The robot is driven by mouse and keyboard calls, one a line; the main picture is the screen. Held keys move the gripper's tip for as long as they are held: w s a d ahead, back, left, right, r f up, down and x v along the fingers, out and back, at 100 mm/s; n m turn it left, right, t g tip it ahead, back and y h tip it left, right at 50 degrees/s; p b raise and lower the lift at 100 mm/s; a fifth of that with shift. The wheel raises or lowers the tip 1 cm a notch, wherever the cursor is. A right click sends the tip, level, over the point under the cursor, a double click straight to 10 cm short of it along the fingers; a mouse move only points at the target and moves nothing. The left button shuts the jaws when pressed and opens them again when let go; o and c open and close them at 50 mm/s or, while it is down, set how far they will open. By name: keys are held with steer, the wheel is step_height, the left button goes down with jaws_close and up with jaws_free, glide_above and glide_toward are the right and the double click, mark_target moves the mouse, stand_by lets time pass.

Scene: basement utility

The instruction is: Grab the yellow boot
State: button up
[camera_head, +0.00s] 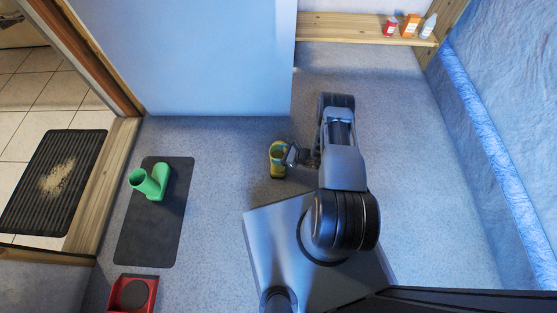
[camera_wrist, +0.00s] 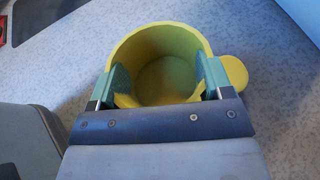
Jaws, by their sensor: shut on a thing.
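The yellow boot (camera_head: 277,162) is just left of my arm in the head view, over the blue-grey floor. In the wrist view the yellow boot (camera_wrist: 160,45) shows its round open top and hollow inside. My gripper (camera_wrist: 155,85) has its green-padded fingers on both sides of the boot's opening, shut on it. In the head view my gripper (camera_head: 291,156) meets the boot's right side. Whether the boot touches the floor is hard to tell.
A red tray (camera_head: 153,302) is at the lower left. A large pale blue panel (camera_head: 190,60) stands behind. A wooden shelf (camera_head: 345,32) holds small containers. Floor right of my arm is clear.

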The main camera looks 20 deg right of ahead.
jaws_close()
steer(key=shift+r, duration=0.1)
